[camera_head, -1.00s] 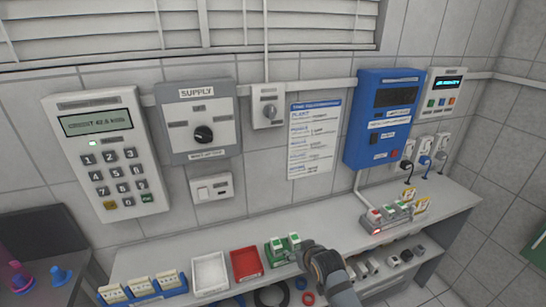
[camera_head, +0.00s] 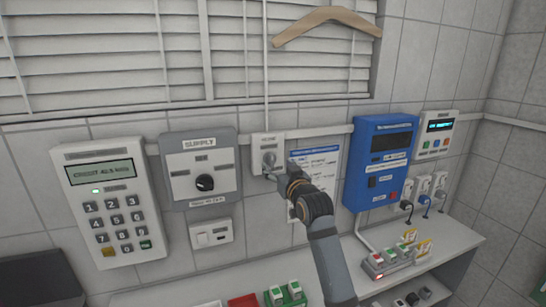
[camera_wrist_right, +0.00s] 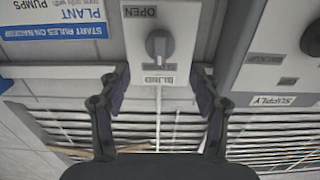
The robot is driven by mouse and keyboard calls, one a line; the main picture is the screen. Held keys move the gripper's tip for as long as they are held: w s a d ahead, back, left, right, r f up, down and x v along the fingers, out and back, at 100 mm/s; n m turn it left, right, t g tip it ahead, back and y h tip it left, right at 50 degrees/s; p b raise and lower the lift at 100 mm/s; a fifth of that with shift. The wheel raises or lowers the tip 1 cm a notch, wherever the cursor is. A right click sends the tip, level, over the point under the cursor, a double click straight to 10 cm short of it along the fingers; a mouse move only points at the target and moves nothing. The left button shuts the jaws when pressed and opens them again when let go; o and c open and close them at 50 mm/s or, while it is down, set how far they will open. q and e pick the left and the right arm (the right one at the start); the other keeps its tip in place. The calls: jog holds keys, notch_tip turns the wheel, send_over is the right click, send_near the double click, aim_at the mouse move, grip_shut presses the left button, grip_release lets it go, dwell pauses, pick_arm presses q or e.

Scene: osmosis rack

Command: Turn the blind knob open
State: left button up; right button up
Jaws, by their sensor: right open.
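The blind knob (camera_head: 268,159) is a grey knob on a small white wall box (camera_head: 266,143) under the window blind. In the right wrist view the knob (camera_wrist_right: 159,46) shows upside down, between the labels OPEN and BLIND. Its grip bar stands along the line between the two labels. My right gripper (camera_head: 277,174) is just in front of the box, slightly below the knob. In the right wrist view its two fingers (camera_wrist_right: 160,92) are spread wide and empty, with the knob ahead of the gap between them. My left gripper is out of view.
The SUPPLY panel (camera_head: 200,170) with a black knob is just left of the box. A paper notice (camera_head: 315,160) hangs right, partly hidden by my arm. A blue unit (camera_head: 382,160) is farther right. The window blind (camera_head: 190,60) and a wooden hanger (camera_head: 325,22) are above.

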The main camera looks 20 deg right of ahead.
aim_at(272, 160)
jog(key=w+p, duration=0.1)
jog(key=w, duration=0.3)
jog(key=shift+w, duration=0.65)
jog(key=shift+a, duration=0.1)
jog(key=shift+c, duration=0.4)
jog(key=c, duration=1.1)
jog(key=shift+o, duration=0.2)
